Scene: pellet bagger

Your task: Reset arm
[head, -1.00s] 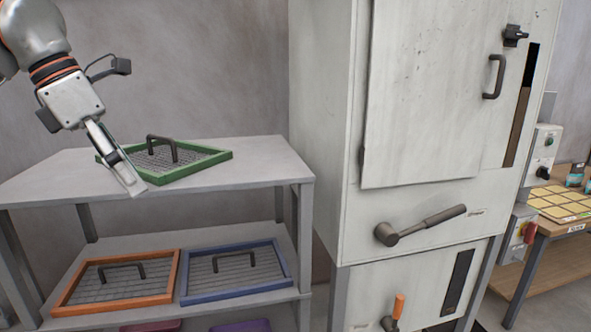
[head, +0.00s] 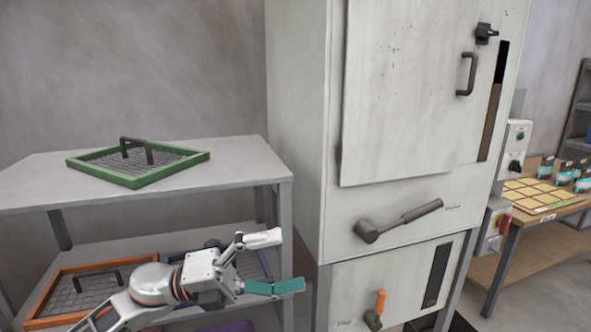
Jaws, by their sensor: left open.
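My left gripper (head: 283,262) is open and empty, low at the centre left of the head view. Its fingers point right, in front of the shelf rack's lower level. It stands clear of the green-framed screen (head: 198,159), which lies flat on the rack's top shelf with a dark handle upright. My left arm covers part of the orange-framed screen (head: 50,293) and most of the blue-framed screen (head: 265,265) on the lower shelf. My right gripper is not in view.
The shelf rack (head: 30,194) fills the left. A tall pale cabinet (head: 297,130) with a lever (head: 400,220) and an orange-handled lever (head: 380,301) stands in the middle. A wooden bench (head: 560,211) with yellow cards and several small containers is at the right.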

